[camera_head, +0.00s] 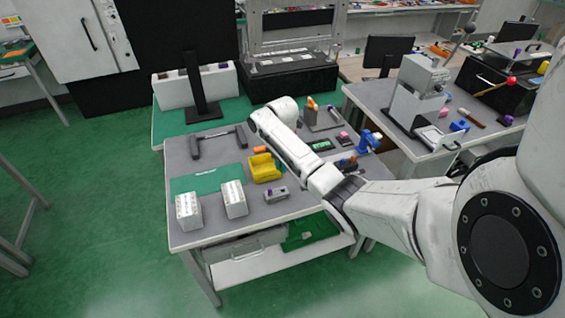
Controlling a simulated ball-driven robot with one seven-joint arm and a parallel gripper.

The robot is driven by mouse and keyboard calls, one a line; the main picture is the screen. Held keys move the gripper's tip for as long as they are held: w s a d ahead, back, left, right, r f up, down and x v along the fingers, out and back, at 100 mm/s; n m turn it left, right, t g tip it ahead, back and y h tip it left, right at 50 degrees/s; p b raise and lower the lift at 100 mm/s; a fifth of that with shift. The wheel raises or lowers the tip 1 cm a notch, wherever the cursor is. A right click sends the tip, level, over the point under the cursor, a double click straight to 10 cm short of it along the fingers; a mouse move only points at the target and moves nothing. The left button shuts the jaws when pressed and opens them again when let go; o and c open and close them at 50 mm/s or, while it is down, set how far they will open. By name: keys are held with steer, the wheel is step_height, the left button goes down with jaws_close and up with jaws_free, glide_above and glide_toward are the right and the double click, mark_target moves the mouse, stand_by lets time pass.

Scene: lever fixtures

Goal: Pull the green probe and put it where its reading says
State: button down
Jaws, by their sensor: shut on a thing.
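My arm reaches from the right across the grey table (225,222), and its white wrist end is above the middle of the table. The fingers are hidden behind the arm, so I cannot see what they hold. I cannot make out the green probe for certain. A dark device with a green face (321,145), possibly a display, lies right of my wrist; any reading is too small to tell. A grey stand (318,119) with small orange and green parts is just behind it.
Two white boxes, a left one (188,212) and a right one (234,199), stand near the front by a green mat (193,183). A yellow bin (264,168) and a small grey block (275,194) are beside my forearm. A blue fixture (367,141) stands at the right.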

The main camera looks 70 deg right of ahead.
steer(key=shift+s+d+f+b, duration=0.1)
steer(key=shift+f+b, duration=0.25)
steer(key=shift+f, duration=0.7)
steer(key=shift+f+b, duration=3.15)
steer(key=shift+f, duration=0.6)
steer(key=c, duration=1.1)
jaws_free()
steer(key=shift+o, duration=0.2)
